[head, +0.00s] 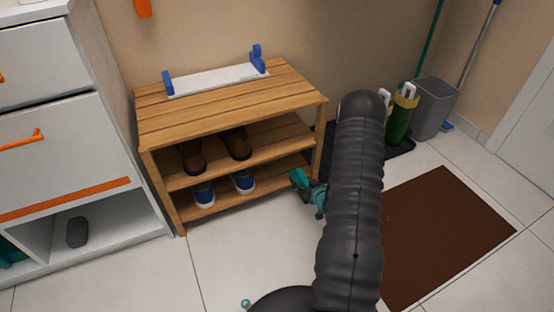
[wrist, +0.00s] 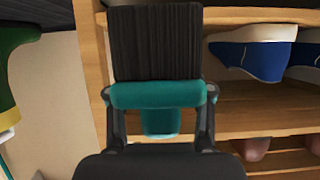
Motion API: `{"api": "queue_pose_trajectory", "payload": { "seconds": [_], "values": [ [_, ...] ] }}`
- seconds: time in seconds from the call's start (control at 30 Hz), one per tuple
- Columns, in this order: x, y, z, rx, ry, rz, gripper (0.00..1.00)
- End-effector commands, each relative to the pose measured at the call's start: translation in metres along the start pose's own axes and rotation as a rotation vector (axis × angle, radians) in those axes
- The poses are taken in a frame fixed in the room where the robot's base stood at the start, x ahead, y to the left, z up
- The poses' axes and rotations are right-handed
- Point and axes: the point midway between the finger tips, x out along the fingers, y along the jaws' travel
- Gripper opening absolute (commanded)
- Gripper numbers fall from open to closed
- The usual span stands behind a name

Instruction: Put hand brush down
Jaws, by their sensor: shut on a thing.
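The hand brush, teal with dark bristles, is in my gripper (wrist: 160,98). In the wrist view its black bristles (wrist: 155,42) stick out beyond the fingers, and its teal body (wrist: 158,96) lies between the fingertips. In the head view the teal brush (head: 300,179) shows just off the front right corner of the shoe rack, above the floor. My gripper (head: 314,196) is partly hidden there behind my dark arm. Whether the brush touches the rack or floor cannot be told.
The wooden shoe rack (head: 228,112) holds brown shoes (head: 236,143) and blue shoes (head: 243,182); a white board with blue ends (head: 217,79) lies on top. A brown mat (head: 445,235), green boots (head: 400,117) and grey bin (head: 432,108) are right. Floor before the rack (head: 235,235) is clear.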

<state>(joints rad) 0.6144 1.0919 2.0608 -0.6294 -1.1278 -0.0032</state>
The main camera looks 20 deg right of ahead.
Motion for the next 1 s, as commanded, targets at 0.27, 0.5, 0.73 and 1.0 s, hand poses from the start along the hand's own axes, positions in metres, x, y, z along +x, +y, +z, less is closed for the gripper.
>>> {"api": "queue_pose_trajectory", "payload": {
  "seconds": [0.27,0.5,0.73,1.0],
  "values": [
    [0.053,-0.016,-0.025,-0.015,0.004,-0.024,0.13],
    [0.103,-0.019,-0.049,-0.014,0.005,-0.025,0.13],
    [0.131,-0.017,-0.062,-0.012,0.001,-0.022,0.13],
    [0.155,-0.017,-0.074,-0.012,0.003,-0.021,0.13]
  ]
}}
